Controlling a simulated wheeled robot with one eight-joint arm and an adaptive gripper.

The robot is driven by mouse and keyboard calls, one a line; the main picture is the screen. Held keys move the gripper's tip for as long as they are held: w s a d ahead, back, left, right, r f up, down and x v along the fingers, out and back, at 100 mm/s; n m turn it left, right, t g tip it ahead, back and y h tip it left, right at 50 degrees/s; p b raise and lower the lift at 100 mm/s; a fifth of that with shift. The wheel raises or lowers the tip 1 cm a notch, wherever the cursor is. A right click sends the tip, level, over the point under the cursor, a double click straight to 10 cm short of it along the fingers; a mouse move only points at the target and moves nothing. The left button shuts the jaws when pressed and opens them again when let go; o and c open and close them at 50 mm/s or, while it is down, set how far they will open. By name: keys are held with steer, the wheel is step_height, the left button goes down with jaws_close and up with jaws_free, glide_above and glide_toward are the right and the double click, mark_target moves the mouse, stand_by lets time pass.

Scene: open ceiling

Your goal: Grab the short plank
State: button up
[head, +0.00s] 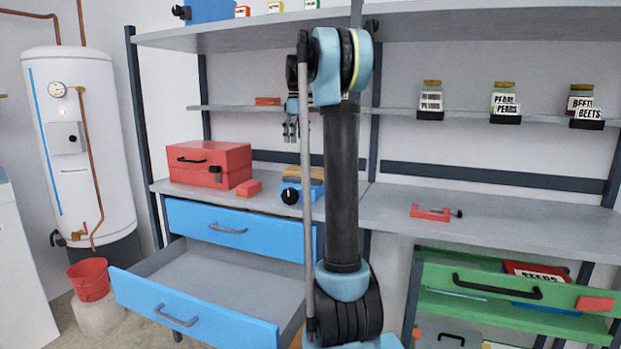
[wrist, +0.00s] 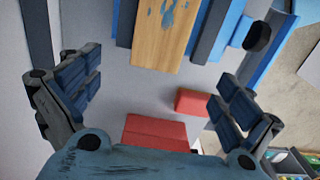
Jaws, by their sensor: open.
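The short plank is a light wooden piece with blue paint marks, seen at the top of the wrist view (wrist: 165,35). In the head view the plank (head: 290,173) sits at the blue vise (head: 316,190) on the workbench, partly hidden behind my arm. Blue vise parts flank the plank in the wrist view. My gripper (head: 291,130) hangs above the bench, over the plank's area. In the wrist view my gripper (wrist: 158,90) has its fingers spread wide with nothing between them, and the plank lies beyond the fingertips.
A red toolbox (head: 210,165) and a small red block (head: 249,188) stand left of the vise. An open blue drawer (head: 195,310) juts out below the bench. A red clamp-like tool (head: 432,213) lies on the right bench. A shelf (head: 250,108) with jars runs behind.

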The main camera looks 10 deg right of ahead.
mark_target(298, 169)
step_height(298, 169, down, 11)
steer(key=shift+d+f, duration=0.1)
stand_by(0.6)
steer(key=shift+c, duration=0.3)
steer(key=c, duration=1.3)
